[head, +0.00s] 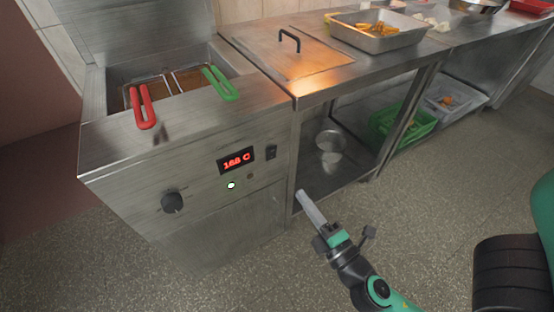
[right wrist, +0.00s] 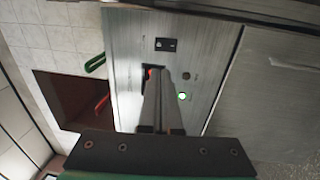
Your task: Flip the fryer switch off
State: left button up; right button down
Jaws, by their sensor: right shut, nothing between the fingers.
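The fryer (head: 130,172) is a steel cabinet at the left of the head view. Its small black rocker switch (head: 271,152) sits on the front panel, right of the red display (head: 236,159), which reads about 168 C. My left gripper is not in view.
A red basket handle (head: 141,106) and a green one (head: 220,84) stick out over the fryer's front edge. A steel counter (head: 270,35) adjoins at the right, with a tray of food (head: 378,43). The floor before the fryer is clear.

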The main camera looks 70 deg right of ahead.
aim_at(271, 152)
jog(key=p+x, duration=0.4)
jog(key=x, duration=0.8)
jog(key=shift+w+d+r, duration=0.2)
jog(key=shift+w, duration=0.05)
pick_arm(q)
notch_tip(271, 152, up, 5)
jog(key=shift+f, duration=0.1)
pick_arm(e)
jog(key=shift+w+d, duration=0.2)
jog(key=shift+w, duration=0.1)
